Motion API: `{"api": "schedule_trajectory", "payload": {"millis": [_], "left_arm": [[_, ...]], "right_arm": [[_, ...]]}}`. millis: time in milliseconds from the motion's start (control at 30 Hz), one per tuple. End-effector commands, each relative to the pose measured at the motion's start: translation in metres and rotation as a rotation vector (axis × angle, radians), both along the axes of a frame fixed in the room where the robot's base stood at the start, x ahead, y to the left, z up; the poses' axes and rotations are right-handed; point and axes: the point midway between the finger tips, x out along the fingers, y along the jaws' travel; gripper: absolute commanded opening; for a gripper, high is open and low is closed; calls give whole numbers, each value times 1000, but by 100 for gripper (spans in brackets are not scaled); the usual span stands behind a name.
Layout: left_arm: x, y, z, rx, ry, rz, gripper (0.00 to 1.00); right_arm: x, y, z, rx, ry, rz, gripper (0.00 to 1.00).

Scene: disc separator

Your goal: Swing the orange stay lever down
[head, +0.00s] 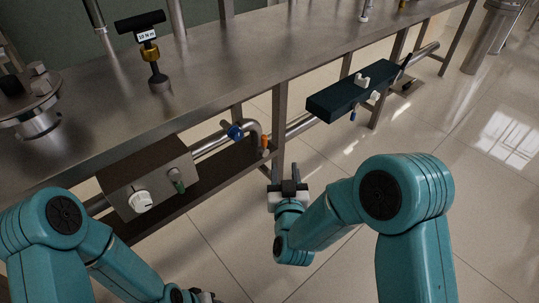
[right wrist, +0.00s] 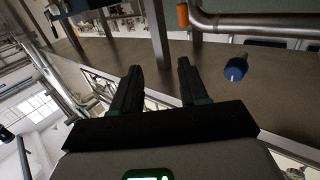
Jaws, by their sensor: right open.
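The orange lever (head: 264,142) is a small upright orange piece by the pipe bend under the bench, next to a bench leg. In the right wrist view the orange lever (right wrist: 182,15) shows at the top, beside the pipe and beyond the fingertips. My right gripper (head: 288,186) is below and slightly right of the lever in the head view, apart from it. In the right wrist view its two dark fingers (right wrist: 158,76) are spread with nothing between them. My left gripper (head: 203,296) only just shows at the bottom edge; its fingers cannot be made out.
A blue knob (head: 235,132) sits on the pipe left of the lever; it also shows in the wrist view (right wrist: 236,69). A grey box (head: 150,175) with a white dial stands further left. A dark panel (head: 353,91) hangs to the right. The tiled floor (head: 480,200) is clear.

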Motion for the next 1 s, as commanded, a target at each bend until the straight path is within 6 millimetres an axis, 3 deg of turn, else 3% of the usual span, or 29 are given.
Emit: {"api": "schedule_trajectory", "payload": {"millis": [33,200,467,667,1000], "left_arm": [[0,0,-18,0,-2,1,43],[1,1,-42,1,-3,3,43],[2,2,-56,1,-5,5,43],[7,3,-64,5,-22,7,43],[23,6,-85,15,-77,15,43]], "right_arm": [[0,7,-14,1,-9,13,44],[-3,26,-29,3,-25,51,44],[-2,40,-37,3,-36,78,44],[30,41,-38,5,-38,74,44],[110,44,-39,4,-38,72,44]]}}
